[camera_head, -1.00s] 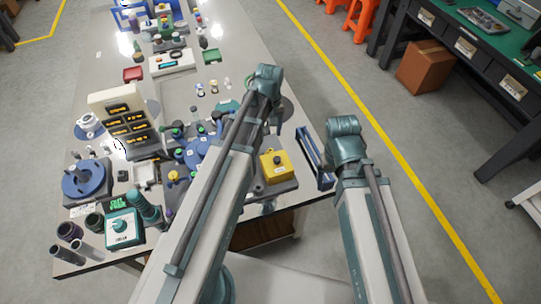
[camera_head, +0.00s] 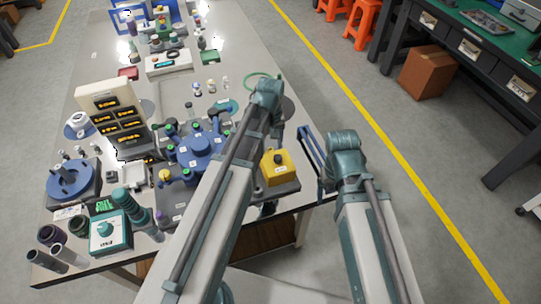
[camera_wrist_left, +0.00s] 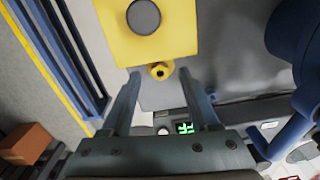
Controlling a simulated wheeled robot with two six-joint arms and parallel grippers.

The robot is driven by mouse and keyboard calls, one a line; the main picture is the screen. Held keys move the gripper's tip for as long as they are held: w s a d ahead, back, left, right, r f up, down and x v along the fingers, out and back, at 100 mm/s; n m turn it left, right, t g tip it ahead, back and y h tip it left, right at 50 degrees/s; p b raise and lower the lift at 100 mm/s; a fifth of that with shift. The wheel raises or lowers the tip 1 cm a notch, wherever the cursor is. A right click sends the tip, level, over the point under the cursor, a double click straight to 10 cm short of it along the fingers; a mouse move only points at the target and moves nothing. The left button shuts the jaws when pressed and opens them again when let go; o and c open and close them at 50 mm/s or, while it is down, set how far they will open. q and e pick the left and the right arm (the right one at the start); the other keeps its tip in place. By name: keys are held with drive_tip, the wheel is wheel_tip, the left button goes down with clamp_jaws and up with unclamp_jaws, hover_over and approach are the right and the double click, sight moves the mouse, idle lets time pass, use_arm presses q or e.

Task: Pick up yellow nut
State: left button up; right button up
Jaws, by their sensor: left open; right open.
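In the left wrist view, a small yellow nut (camera_wrist_left: 160,70) with a dark centre hole sits at the near edge of a yellow block (camera_wrist_left: 172,32) with a grey round knob. I cannot tell if the nut touches the block or is attached to it. My left gripper (camera_wrist_left: 159,82) is open, with one finger on each side of the nut and nothing held. In the head view, the yellow block (camera_head: 285,175) shows right of my left arm; the nut and both gripper tips are not clearly visible. My right gripper is out of view.
A blue assembly (camera_head: 195,150) stands left of my left arm on the crowded table. A blue frame (camera_head: 313,155) stands right of the yellow block.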

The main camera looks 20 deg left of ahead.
use_arm(q)
drive_tip(key=shift+f+b, duration=0.3)
drive_tip(key=shift+f, duration=0.45)
drive_tip(key=shift+r, duration=0.1)
use_arm(e)
drive_tip(key=shift+f, duration=0.7)
use_arm(q)
clamp_jaws()
drive_tip(key=shift+r, duration=0.1)
use_arm(e)
drive_tip(key=shift+r, duration=0.15)
